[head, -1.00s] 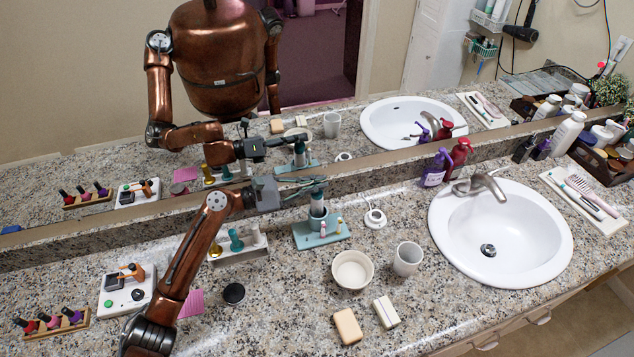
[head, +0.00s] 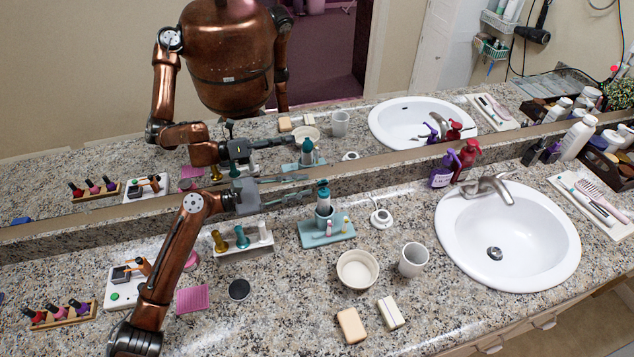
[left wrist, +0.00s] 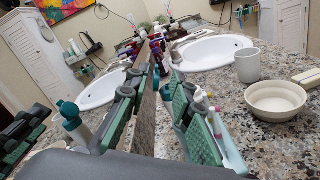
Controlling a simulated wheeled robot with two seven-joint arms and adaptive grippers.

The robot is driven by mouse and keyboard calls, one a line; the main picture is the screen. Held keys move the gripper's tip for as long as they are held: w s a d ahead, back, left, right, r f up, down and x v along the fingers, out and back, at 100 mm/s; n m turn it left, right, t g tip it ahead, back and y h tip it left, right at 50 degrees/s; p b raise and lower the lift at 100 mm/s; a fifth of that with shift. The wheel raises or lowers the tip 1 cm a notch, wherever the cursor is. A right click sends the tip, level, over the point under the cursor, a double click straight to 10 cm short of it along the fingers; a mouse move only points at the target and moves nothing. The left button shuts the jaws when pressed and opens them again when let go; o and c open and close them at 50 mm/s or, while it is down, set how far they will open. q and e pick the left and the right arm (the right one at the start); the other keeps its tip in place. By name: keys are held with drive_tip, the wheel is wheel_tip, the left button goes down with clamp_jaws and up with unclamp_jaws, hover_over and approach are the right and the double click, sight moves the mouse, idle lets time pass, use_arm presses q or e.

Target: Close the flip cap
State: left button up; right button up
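A bottle with a dark teal cap (head: 323,194) stands upright at a teal tray (head: 312,237) near the mirror. I cannot tell whether its flip cap is open or shut. My left gripper (head: 305,186) is open and empty just left of the bottle top, its fingers pointing right. In the left wrist view, its two grey-green fingers (left wrist: 152,105) stand apart with a gap between. The teal tray (left wrist: 232,150) shows beyond the right finger, which hides much of what stands there. My right gripper is not in view.
A cream bowl (head: 358,270), a cup (head: 413,260) and two soap-like bars stand right of the tray. A holder with several coloured pegs (head: 243,250) is below my left gripper. The mirror runs close behind. The sink (head: 530,252) is at the right.

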use_arm(q)
drive_tip(key=shift+s+a, duration=0.25)
drive_tip(key=shift+a, duration=1)
drive_tip(key=shift+s+a, duration=0.25)
drive_tip(key=shift+a, duration=0.95)
